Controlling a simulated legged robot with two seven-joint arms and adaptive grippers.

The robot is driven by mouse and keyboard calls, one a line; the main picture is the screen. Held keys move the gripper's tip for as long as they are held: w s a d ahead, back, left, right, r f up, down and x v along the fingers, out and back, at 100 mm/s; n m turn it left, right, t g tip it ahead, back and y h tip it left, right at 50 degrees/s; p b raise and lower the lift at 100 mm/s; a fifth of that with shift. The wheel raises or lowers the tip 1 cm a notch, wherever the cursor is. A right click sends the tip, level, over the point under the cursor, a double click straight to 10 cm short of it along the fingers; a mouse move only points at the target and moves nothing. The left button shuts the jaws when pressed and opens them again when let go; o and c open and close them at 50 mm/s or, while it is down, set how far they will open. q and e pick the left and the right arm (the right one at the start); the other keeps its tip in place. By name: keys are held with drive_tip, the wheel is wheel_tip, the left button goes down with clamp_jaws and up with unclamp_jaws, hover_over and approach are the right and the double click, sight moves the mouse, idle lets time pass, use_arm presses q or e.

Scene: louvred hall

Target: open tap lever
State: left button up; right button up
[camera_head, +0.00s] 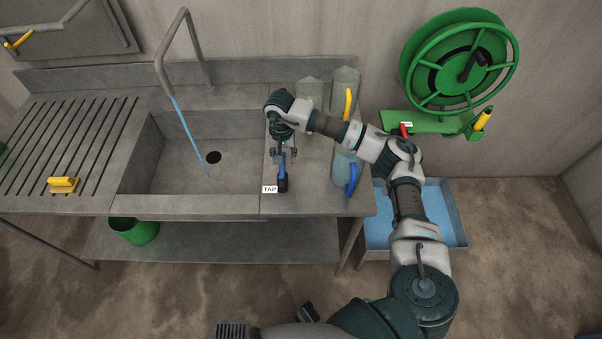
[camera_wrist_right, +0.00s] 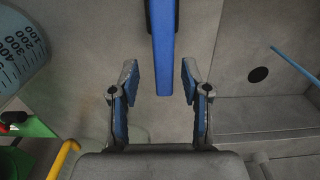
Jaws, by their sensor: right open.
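The tap lever is a blue bar with a dark end (camera_head: 282,179), on the steel counter right of the sink, beside a white TAP label (camera_head: 270,189). In the right wrist view the blue lever (camera_wrist_right: 163,50) comes down from the top, its near end between my fingers. My right gripper (camera_wrist_right: 160,82) is open, with a gap on each side of the lever. In the head view my right gripper (camera_head: 282,153) hangs from above over the counter, partly hidden by its wrist. My left gripper does not show.
The sink basin (camera_head: 150,170) lies left of the lever, under a bent spout (camera_head: 160,50); a thin blue line, perhaps water, runs from it toward the drain (camera_head: 213,157). Containers (camera_head: 344,90) stand right of my gripper. A green hose reel (camera_head: 460,62) is on the wall.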

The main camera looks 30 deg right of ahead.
drive_tip(key=shift+a+r, duration=0.1)
drive_tip(key=shift+r, duration=0.15)
drive_tip(key=r+p, duration=0.1)
drive_tip(key=r, duration=0.1)
drive_tip(key=r+p, duration=0.1)
drive_tip(key=r, duration=0.1)
drive_tip(key=r+p, duration=0.1)
drive_tip(key=r, duration=0.1)
drive_tip(key=shift+s+a+r+p, duration=0.1)
drive_tip(key=shift+a+r+p, duration=0.1)
drive_tip(key=shift+a+p, duration=0.15)
drive_tip(key=shift+d+r, duration=0.15)
drive_tip(key=shift+r, duration=0.1)
drive_tip(key=shift+d+f, duration=0.15)
